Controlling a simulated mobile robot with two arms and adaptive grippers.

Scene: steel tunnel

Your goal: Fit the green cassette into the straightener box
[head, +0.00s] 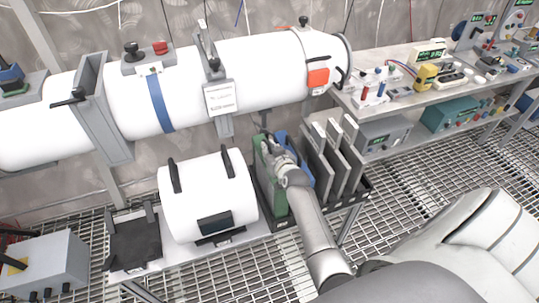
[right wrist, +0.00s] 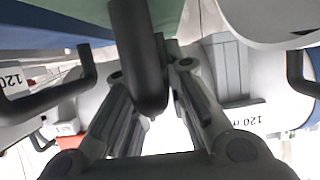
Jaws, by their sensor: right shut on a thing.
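The green cassette (head: 272,190) stands upright at the left end of a dark rack, beside a blue cassette (head: 308,172). My right gripper (head: 268,146) is at the top of the green cassette, covering part of it. In the right wrist view, the gripper (right wrist: 150,115) is shut on a dark curved handle (right wrist: 140,60), with a green surface (right wrist: 172,48) just behind it. Whether the cassette still touches the rack floor is hidden. A grey upright frame around the white tunnel (head: 101,110) looks like the straightener box, but I cannot be sure. My left gripper is not in view.
Several grey plates (head: 335,155) stand in the rack (head: 358,196), right of the blue cassette. A white cylinder section (head: 205,190) sits close to the left of the green cassette. A steel bench (head: 400,103) with instruments stands at the right.

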